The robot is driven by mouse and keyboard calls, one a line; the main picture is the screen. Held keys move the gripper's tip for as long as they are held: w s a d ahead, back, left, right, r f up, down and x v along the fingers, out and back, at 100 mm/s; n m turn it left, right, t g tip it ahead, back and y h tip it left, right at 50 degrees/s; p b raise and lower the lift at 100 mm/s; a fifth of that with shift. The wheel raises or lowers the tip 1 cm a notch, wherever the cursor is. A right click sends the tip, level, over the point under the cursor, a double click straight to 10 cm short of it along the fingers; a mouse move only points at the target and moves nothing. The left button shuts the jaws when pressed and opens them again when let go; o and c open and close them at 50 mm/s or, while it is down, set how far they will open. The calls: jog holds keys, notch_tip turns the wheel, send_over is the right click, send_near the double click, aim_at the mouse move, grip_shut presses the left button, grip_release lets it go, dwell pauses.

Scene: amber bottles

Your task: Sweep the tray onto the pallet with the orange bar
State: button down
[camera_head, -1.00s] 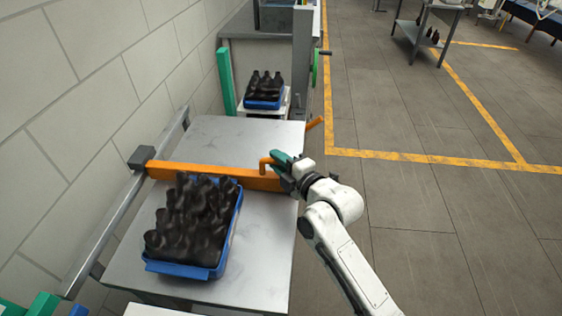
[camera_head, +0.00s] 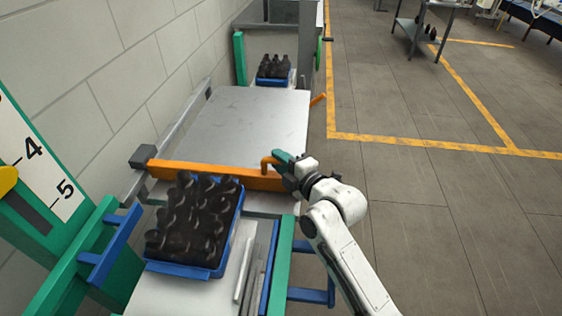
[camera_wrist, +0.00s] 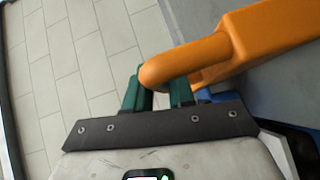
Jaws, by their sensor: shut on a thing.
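The orange bar (camera_head: 215,174) lies across the grey metal table from the rail on the left to my gripper. My gripper (camera_head: 283,160) is shut on the bar's orange handle at its right end. In the wrist view the green fingers (camera_wrist: 160,92) are around the orange handle (camera_wrist: 190,60). The blue tray (camera_head: 228,238), full of dark bottles (camera_head: 190,220), is on the near side of the bar, close against it. It stands partly over the white pallet (camera_head: 170,297) in front of the table; its far edge is hidden by the bottles.
The grey table top (camera_head: 245,125) beyond the bar is clear. A second blue tray (camera_head: 272,81) of bottles stands farther back. A green frame (camera_head: 95,265) with blue brackets and a numbered scale (camera_head: 45,165) rises at left. A green rail (camera_head: 281,265) flanks the pallet at right.

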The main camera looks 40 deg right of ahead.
jog(key=shift+a+f, duration=0.1)
jog(key=shift+f, duration=0.05)
jog(key=c, duration=1.1)
grip_release()
jog(key=shift+s+a+r+b, duration=0.25)
jog(key=shift+s+b, duration=0.15)
jog(key=shift+s, duration=1.4)
jog(key=shift+s+a+r+b, duration=0.2)
jog(key=shift+s+b, duration=0.25)
jog(key=shift+s, duration=1.3)
jog(key=shift+s+a+r+b, duration=0.15)
jog(key=shift+s+r+b, duration=0.2)
jog(key=shift+s, duration=1.45)
jog(key=shift+o, duration=0.2)
